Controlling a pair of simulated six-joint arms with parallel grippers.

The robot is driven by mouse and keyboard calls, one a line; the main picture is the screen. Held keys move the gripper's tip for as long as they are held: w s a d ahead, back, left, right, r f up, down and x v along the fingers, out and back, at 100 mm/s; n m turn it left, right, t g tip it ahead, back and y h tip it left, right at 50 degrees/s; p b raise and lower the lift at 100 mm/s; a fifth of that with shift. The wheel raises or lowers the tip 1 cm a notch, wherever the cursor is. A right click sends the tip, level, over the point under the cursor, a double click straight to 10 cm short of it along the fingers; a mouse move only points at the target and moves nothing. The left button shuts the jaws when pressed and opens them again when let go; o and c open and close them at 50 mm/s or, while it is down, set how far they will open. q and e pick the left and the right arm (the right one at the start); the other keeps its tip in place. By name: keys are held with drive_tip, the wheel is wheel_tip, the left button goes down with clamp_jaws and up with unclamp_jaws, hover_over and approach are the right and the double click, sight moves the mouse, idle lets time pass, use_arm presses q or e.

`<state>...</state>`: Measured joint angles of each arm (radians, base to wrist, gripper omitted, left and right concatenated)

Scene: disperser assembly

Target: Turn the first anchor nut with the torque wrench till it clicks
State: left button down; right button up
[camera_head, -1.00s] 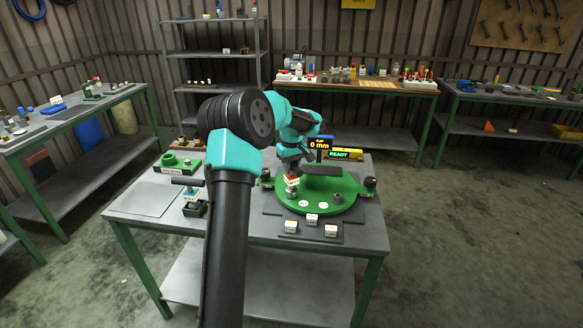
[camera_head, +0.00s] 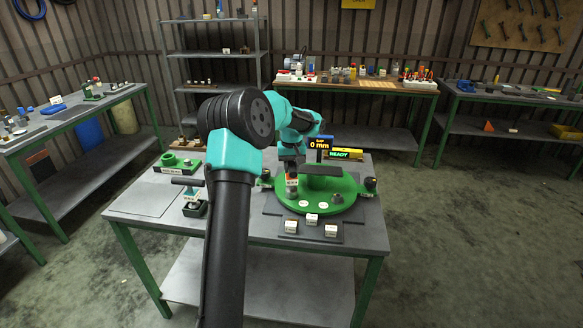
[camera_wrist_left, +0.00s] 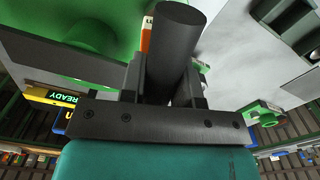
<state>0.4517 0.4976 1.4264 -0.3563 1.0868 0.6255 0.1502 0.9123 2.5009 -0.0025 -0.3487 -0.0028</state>
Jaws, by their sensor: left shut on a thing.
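My left gripper (camera_head: 290,165) points down over the left part of the round green base (camera_head: 318,205). In the left wrist view its fingers (camera_wrist_left: 170,92) are shut on a thick black cylindrical handle (camera_wrist_left: 177,45), which I take for the torque wrench. A small red-and-white labelled piece (camera_head: 291,180) sits just below the gripper; its orange edge shows beside the handle in the wrist view (camera_wrist_left: 147,35). A dark bar (camera_head: 322,170) lies level over the base, right of the gripper. The first anchor nut is not clearly visible; whether the wrench seats on it cannot be told.
Dark fittings stand at the base's left (camera_head: 265,178) and right (camera_head: 370,184) edges. A display reads 0 mm (camera_head: 319,145), beside a READY sign (camera_head: 345,154). A T-handled tool (camera_head: 190,195) and green ring part (camera_head: 170,160) stand left. White labelled blocks (camera_head: 312,219) sit in front.

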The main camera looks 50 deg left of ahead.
use_arm(q)
drive_tip(key=shift+m, duration=0.9)
drive_tip(key=shift+r, duration=0.1)
drive_tip(key=shift+r, duration=2.5)
